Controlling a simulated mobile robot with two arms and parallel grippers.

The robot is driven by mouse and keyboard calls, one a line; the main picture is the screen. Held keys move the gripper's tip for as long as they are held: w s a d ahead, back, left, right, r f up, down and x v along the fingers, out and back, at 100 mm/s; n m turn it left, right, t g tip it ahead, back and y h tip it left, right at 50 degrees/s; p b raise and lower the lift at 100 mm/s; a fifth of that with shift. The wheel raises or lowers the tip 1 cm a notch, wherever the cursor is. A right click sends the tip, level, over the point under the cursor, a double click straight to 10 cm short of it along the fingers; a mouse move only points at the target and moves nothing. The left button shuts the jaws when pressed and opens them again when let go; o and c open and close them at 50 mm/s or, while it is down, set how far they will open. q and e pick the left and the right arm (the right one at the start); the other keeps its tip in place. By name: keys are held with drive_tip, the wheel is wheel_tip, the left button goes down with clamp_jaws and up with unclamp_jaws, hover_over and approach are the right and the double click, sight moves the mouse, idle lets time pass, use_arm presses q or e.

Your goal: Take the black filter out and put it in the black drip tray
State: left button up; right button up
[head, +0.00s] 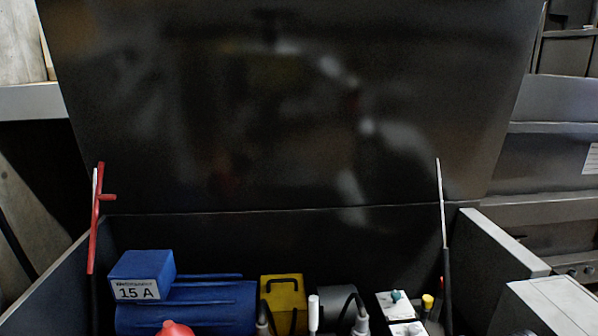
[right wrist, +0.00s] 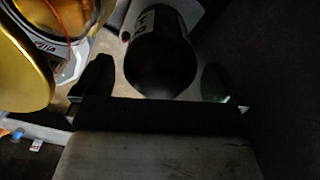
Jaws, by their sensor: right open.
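A black rounded cylinder with pale lettering, which looks like the black filter (right wrist: 162,65), is in the upper middle of the right wrist view. My right gripper (right wrist: 156,78) is open, with one dark finger on each side of its rounded end. Gaps show between the fingers and the cylinder, and nothing is gripped. In the head view a dark cylinder (head: 338,303) sits right of the yellow block; I cannot tell if it is the same filter. I cannot make out the black drip tray in either view. My left gripper is not in view.
The large dark lid (head: 290,110) stands open above the compartment. A blue motor (head: 190,306) and a yellow block (head: 283,303) sit inside it. A red prop (head: 97,215) and a lid strut (head: 445,245) stand at the sides. A yellow round part (right wrist: 20,65) is close left of the right gripper.

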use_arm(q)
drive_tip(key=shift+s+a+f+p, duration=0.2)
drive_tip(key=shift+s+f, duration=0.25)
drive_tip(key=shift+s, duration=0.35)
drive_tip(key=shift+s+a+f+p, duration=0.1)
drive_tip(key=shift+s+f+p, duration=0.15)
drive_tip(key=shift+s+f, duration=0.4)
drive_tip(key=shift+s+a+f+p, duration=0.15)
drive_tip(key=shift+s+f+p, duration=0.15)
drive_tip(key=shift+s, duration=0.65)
use_arm(e)
drive_tip(key=shift+m, duration=2)
drive_tip(key=c, duration=0.9)
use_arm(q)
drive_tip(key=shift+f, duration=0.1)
use_arm(e)
drive_tip(key=shift+n, duration=0.3)
drive_tip(key=shift+n+b, duration=0.6)
drive_tip(key=shift+n, duration=0.5)
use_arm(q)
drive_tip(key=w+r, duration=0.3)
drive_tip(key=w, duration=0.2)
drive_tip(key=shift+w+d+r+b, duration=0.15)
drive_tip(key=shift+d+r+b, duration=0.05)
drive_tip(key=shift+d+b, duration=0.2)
use_arm(e)
drive_tip(key=shift+n, duration=1.2)
